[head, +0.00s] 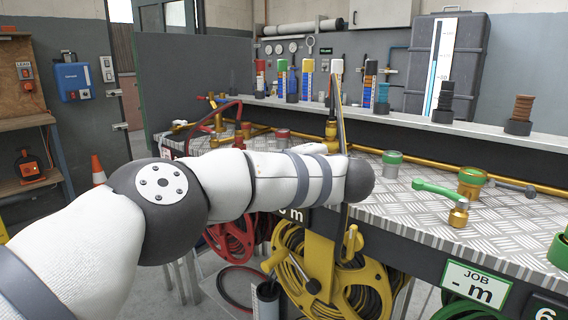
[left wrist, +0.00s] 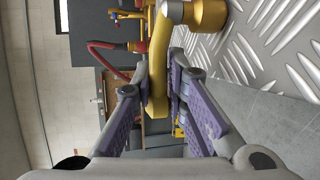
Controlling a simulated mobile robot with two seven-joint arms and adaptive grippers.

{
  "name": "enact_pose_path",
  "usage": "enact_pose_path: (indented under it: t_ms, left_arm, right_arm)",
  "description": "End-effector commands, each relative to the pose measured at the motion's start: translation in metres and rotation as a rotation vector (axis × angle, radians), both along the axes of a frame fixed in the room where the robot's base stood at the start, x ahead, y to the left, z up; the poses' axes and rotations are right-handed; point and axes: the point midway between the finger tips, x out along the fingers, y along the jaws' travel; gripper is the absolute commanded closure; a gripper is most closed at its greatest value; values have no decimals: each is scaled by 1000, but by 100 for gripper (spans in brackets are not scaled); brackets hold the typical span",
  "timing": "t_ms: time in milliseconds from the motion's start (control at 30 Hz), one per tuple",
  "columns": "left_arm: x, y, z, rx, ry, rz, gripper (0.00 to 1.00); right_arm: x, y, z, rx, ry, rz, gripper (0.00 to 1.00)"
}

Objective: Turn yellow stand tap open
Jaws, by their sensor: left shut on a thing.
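The yellow stand tap shows in the left wrist view as a curved yellow lever (left wrist: 158,70) running from a brass body (left wrist: 207,14) at the top. My left gripper (left wrist: 160,85) has its two purple-padded fingers on either side of this lever and is shut on it. In the head view my white left arm reaches across the bench, and its rounded dark end hides the gripper and the tap lever. My right gripper is not in view.
A green-levered tap (head: 440,193) stands on the metal tread-plate bench (head: 405,205) to the right. Brass couplings with green and red rings stand nearby. Hose reels, including a yellow one (head: 318,262), hang below the bench front. A grey ledge (head: 420,122) with coloured posts runs behind.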

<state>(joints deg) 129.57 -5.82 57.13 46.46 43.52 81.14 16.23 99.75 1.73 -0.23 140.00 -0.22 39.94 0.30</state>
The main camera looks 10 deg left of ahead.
Motion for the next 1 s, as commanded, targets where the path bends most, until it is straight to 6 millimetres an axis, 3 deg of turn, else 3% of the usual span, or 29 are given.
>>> enact_pose_path:
  t_ms: [33,400,433,500,833,1000]
  left_arm:
    - [1,0,8,8,-13,1,100]
    - [1,1,9,7,-14,4,100]
    - [1,1,9,7,-14,4,82]
    - [1,1,9,7,-14,4,68]
    - [-3,-3,5,4,-6,2,68]
    - [-33,-29,13,6,-6,-4,68]
  right_arm:
    - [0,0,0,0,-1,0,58]
    - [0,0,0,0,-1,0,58]
    - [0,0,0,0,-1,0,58]
    - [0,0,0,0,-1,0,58]
    - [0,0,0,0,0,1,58]
    - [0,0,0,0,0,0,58]
